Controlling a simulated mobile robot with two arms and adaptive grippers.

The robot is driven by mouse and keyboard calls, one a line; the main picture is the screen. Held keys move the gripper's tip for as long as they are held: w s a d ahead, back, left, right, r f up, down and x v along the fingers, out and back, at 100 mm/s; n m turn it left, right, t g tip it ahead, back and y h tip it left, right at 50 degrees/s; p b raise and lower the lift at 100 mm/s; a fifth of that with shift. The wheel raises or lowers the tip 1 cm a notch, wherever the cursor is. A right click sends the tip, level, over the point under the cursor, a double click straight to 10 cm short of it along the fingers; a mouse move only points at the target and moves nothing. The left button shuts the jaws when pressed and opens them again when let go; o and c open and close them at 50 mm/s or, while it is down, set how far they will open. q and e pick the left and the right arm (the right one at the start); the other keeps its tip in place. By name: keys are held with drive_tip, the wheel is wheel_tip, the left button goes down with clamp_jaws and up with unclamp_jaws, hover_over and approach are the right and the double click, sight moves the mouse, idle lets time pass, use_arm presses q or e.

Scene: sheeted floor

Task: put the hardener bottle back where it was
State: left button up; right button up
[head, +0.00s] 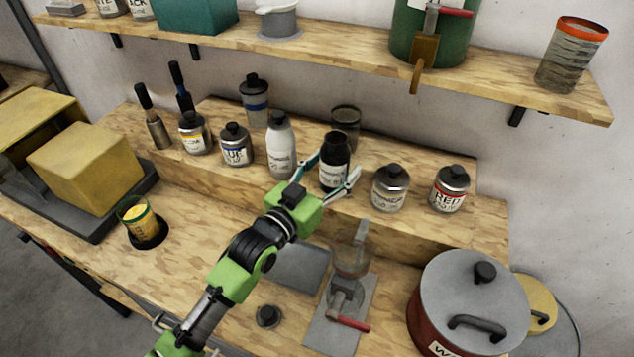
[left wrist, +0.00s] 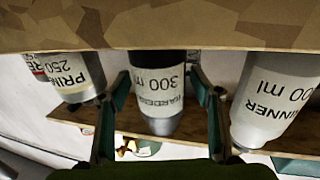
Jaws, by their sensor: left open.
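The hardener bottle (head: 334,172) is dark with a black cap and white label. It stands upright on the raised wooden step (head: 420,218) of the bench, between the white thinner bottle (head: 281,150) and the grey primer bottle (head: 389,188). My left gripper (head: 334,180) is open, with one finger on each side of the hardener bottle. In the left wrist view, which is upside down, the hardener label (left wrist: 160,100) shows between the two fingers. I cannot tell whether either finger touches it. My right gripper is out of view.
A dark jar (head: 345,118) stands behind the hardener bottle. A red-labelled bottle (head: 450,190) stands to the right. Below are a clamp-like device (head: 345,300), a red pot (head: 425,315) and a black cap (head: 268,316). A wall shelf (head: 330,52) hangs above.

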use_arm(q)
drive_tip(key=b+v, duration=0.2)
drive_tip(key=v, duration=0.9)
drive_tip(key=shift+s+a, duration=0.1)
drive_tip(key=shift+s, duration=0.05)
